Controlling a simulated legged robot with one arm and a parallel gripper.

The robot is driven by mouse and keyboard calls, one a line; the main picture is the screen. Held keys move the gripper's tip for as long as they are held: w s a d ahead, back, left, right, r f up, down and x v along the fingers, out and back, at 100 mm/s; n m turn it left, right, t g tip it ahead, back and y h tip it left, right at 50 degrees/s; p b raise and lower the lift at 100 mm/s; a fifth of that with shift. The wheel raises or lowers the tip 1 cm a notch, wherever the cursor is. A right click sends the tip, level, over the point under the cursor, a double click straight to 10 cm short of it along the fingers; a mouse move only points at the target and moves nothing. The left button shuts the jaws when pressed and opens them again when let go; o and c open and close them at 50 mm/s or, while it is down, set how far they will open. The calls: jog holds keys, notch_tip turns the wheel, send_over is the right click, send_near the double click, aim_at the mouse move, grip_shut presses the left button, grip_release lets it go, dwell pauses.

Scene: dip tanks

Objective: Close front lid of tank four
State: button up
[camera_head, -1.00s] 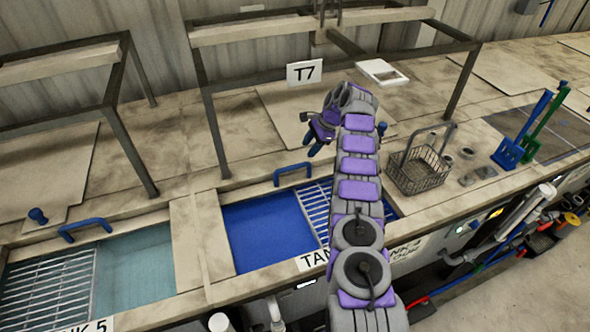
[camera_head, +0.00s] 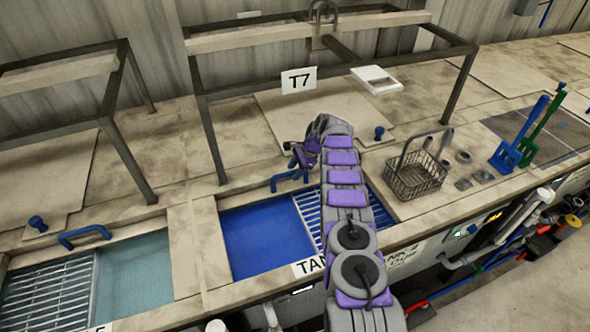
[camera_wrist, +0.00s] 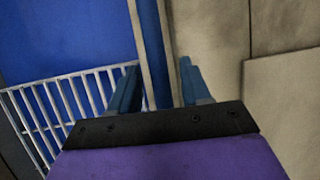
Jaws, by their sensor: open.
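The tank with blue liquid (camera_head: 260,240) stands open in the head view, with a metal grating (camera_head: 309,213) over its right part. Its front label (camera_head: 307,267) is partly covered by my arm; a sign to the right (camera_head: 405,256) partly reads "NK 4". A blue handle (camera_head: 282,184) sits at the tank's back edge, partly behind my gripper (camera_head: 298,163). In the wrist view my gripper (camera_wrist: 158,78) is open, and a dark blue bar (camera_wrist: 151,48), apparently the handle, runs between its fingers. I cannot tell whether they touch.
A wire basket (camera_head: 415,180) stands right of my arm. Blue and green paddles (camera_head: 507,153) stand farther right. A dark frame (camera_head: 204,125) with a T7 sign (camera_head: 298,80) rises behind. Another open tank (camera_head: 135,268) with its own blue handle (camera_head: 84,236) lies to the left.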

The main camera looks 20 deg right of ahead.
aim_at(286, 173)
jog(key=shift+a+r, duration=0.2)
jog(key=shift+a, duration=0.9)
jog(key=shift+c, duration=1.2)
jog(key=shift+a, duration=0.55)
jog(key=shift+c, duration=1.4)
jog(key=shift+d, duration=0.3)
jog(key=c, duration=0.3)
jog(key=shift+d+f, duration=0.1)
jog(key=shift+d, duration=0.6)
grip_shut()
jog(key=shift+a, duration=0.15)
